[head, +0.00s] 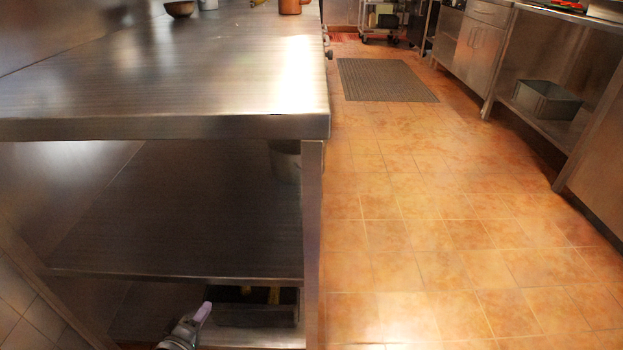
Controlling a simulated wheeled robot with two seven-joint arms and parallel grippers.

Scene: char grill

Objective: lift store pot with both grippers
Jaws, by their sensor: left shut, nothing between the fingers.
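A grey metal pot (286,163) stands on the shelf under the steel counter, near its right end. The counter edge and a leg hide part of it, and its handles cannot be made out. A smaller copper-coloured pot (290,6) stands on the counter at the top, cut by the frame edge. Which of them is the store pot cannot be told. My left gripper (202,313) is at the bottom edge, in front of the lower shelf, shut and empty. It is well apart from both pots. My right gripper is out of view.
The steel counter (170,85) and its shelf (180,215) fill the left side, with a front leg (312,240). The tiled floor (430,240) is clear up to a dark mat (385,80). A grey bin (547,100) sits on a shelf at right.

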